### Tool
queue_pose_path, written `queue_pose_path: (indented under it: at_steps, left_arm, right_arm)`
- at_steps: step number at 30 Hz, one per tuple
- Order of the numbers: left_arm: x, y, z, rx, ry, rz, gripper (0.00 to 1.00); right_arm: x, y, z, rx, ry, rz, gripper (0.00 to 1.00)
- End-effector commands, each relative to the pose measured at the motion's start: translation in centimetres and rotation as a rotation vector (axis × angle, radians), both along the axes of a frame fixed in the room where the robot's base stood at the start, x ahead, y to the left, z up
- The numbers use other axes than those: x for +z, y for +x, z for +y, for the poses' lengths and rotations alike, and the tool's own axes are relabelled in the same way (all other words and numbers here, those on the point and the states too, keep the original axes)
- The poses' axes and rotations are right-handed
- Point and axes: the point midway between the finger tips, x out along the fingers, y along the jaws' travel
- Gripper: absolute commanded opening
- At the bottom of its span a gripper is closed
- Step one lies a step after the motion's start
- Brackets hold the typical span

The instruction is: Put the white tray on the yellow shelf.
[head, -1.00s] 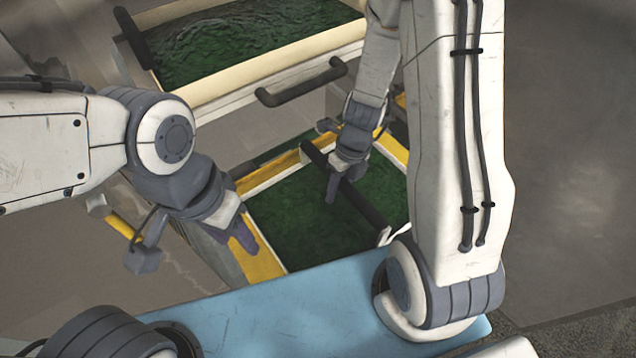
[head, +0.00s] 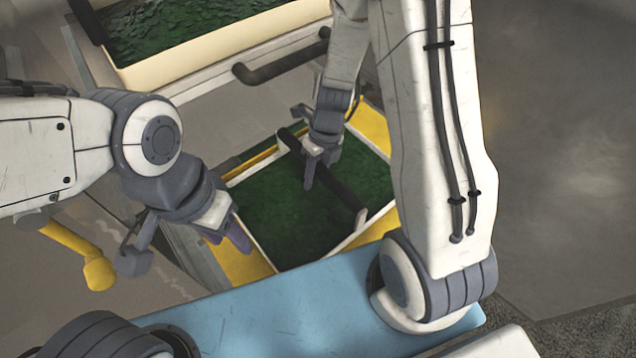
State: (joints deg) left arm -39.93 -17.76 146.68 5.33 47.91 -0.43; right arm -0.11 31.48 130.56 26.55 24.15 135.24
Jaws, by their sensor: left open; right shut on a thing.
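The white tray (head: 362,235), filled with dark green stuff, sits low in the middle, over or within the yellow shelf (head: 374,128). Yellow shows beyond its far right corner and at its near left side. I cannot tell whether the tray rests on the shelf. A black handle bar (head: 338,187) runs across the tray. My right gripper (head: 312,168) is shut on this bar, near its far end. My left gripper (head: 228,232) is open and empty beside the tray's left edge, close to the yellow strip there.
A larger cream-rimmed bin (head: 190,62) with green contents and black handles stands higher at the back. A yellow rod with a rounded end (head: 97,273) is at the left, below my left arm. Open grey floor (head: 560,150) lies to the right.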

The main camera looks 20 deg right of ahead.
Motion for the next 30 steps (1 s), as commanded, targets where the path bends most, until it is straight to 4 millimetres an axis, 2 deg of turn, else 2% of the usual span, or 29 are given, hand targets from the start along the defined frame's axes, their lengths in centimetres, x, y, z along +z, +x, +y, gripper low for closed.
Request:
queue_pose_path:
  at_steps: [1, 3, 14, 15, 17, 26, 30]
  left_arm:
    - [-1.2, 0.0, 0.0, 0.001, 0.000, 0.000, 0.50]
    - [-1.4, 0.0, 0.0, 0.001, 0.000, 0.000, 0.50]
    - [-1.3, 0.0, 0.0, 0.002, 0.000, 0.000, 0.50]
    - [-1.3, 0.0, 0.0, 0.002, 0.000, 0.000, 0.50]
    - [-1.3, 0.0, 0.0, 0.002, 0.000, 0.000, 0.50]
    - [-1.2, 0.0, 0.0, 0.002, 0.000, 0.000, 0.50]
    - [-1.1, 0.0, 0.0, 0.002, 0.000, 0.000, 0.50]
  right_arm:
    - [-1.0, 0.1, 0.1, 0.001, 0.000, -0.003, 0.00]
    - [-1.1, 0.1, 0.1, 0.001, 0.000, -0.003, 0.00]
    - [-1.1, 0.1, 0.0, 0.000, 0.000, -0.002, 0.00]
    - [-1.2, 0.0, 0.0, -0.001, 0.000, 0.000, 0.44]
    - [-1.1, 0.0, 0.0, -0.001, 0.000, 0.000, 0.67]
    - [-1.1, 0.0, -0.1, -0.001, 0.000, -0.001, 0.67]
    - [0.0, 0.2, -0.3, 0.000, 0.001, -0.005, 0.67]
